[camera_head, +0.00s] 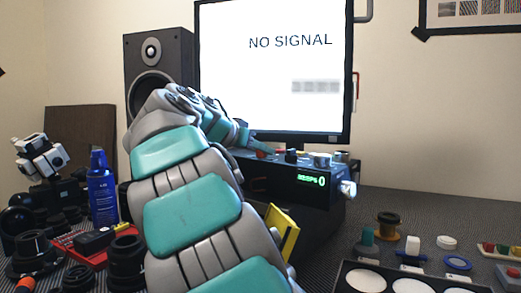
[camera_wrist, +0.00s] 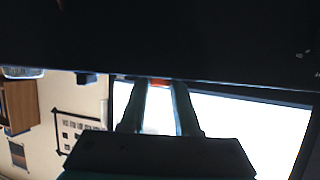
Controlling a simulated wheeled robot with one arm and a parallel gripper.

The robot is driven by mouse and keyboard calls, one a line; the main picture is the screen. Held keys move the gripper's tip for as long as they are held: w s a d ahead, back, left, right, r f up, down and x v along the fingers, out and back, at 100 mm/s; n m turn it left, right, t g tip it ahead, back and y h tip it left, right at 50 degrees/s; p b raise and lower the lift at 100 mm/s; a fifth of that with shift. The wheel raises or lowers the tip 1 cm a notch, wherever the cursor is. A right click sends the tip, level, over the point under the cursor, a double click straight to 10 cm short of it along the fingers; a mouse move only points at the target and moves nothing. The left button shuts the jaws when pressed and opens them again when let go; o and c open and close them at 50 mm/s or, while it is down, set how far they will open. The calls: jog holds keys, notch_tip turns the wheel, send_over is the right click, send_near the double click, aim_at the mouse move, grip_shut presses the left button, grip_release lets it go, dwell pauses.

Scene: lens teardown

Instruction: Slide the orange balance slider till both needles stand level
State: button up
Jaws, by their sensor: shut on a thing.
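The orange balance slider (camera_wrist: 159,82) shows as a small orange-red patch between the fingertips of my gripper (camera_wrist: 160,86) in the wrist view. My gripper is shut on it. In the head view my arm reaches to the top of a dark device box (camera_head: 262,184), where my gripper is mostly hidden behind my own arm. The box has a green readout (camera_head: 312,181) ending in 0 and several knobs on top. I cannot make out the two needles in either view.
A monitor (camera_head: 275,80) reading NO SIGNAL stands behind the box, with a speaker (camera_head: 152,60) to its left. A blue bottle (camera_head: 102,190) and lens parts crowd the left. Small parts and a tray (camera_head: 345,274) lie at the right front.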

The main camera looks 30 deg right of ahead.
grip_shut()
dwell(0.8)
